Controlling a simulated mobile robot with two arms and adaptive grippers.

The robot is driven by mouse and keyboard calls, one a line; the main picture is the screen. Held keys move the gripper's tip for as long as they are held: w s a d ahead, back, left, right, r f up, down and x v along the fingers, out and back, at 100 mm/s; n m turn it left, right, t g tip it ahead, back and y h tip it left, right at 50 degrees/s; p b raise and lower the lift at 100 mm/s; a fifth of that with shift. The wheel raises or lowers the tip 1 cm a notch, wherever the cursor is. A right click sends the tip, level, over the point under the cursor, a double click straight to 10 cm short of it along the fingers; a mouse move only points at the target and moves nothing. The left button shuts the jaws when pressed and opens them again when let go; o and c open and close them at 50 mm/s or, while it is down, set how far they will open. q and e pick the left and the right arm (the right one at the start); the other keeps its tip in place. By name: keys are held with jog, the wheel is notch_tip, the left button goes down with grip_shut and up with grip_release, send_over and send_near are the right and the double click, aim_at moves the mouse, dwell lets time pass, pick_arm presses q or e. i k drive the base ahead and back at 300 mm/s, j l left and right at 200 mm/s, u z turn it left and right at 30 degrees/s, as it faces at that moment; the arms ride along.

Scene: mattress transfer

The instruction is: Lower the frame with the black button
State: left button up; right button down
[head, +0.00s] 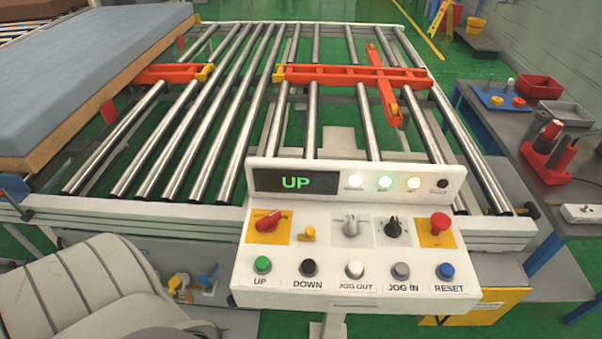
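The black button (308,268) is in the front row of the white control panel (350,300), above the label DOWN, between the green UP button (262,265) and the white JOG OUT button (354,269). The display (295,182) reads UP in green. The lamps beside it include a lit green one and a lit yellowish one. The orange frame (340,76) lies across the metal rollers, with a crossing orange bar (384,95) at the right. Its exact height against the rollers is hard to tell. Neither of my grippers is in view.
A blue-grey mattress (85,60) lies at the left beside the roller bed (215,110). The panel also has a red mushroom button (439,222) and knobs. A grey ribbed, seat-like shape (85,285) fills the lower left. A dark table (550,140) stands at the right.

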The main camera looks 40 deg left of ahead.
aim_at(307, 265)
jog(key=u, duration=1.1)
